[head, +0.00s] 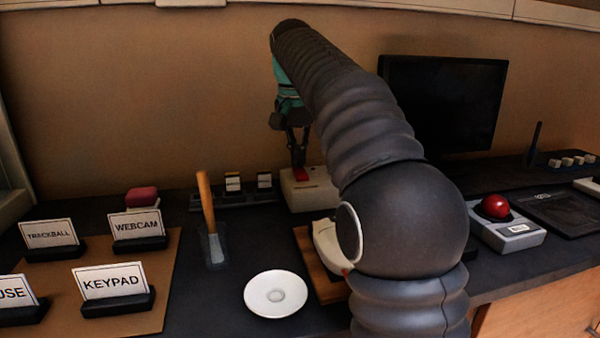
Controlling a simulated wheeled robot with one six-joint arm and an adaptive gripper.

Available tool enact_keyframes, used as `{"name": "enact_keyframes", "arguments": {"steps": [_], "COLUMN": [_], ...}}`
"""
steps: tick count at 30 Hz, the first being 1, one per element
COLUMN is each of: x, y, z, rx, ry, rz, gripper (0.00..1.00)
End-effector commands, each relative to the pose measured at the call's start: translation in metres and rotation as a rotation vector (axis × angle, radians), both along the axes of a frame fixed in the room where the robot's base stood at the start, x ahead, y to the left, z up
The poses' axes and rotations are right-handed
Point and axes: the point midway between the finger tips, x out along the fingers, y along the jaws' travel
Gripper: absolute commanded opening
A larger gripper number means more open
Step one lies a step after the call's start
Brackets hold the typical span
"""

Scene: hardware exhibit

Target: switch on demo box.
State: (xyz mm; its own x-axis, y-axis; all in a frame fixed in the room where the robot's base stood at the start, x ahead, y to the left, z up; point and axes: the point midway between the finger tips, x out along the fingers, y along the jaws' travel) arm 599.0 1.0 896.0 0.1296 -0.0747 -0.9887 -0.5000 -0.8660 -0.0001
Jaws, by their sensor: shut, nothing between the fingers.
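A beige box (313,191), which looks like the demo box, stands at the back of the dark counter, left of my arm. A red switch (301,174) shows on its top. My gripper (298,163) points down with its fingers shut and empty, right at or just above the red switch. I cannot tell whether the fingertips touch it. My arm hides the right part of the box. Whether the switch is on or off is too small to tell.
Label cards (110,281) stand on a brown board at left. A wooden-handled tool (207,215) stands left of the box. A white saucer (276,294) lies in front. A monitor (443,103) and a red trackball (495,206) are at right, behind and beside my arm.

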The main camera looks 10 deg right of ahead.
Motion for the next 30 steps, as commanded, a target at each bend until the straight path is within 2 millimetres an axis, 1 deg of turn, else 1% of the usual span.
{"name": "enact_keyframes", "arguments": {"steps": [25,30], "x": [0.0,0.0], "y": [0.0,0.0], "z": [-0.012,-0.006], "rx": [0.0,0.001], "ry": [0.002,0.003], "rz": [0.0,0.0], "gripper": [0.0,0.0]}}
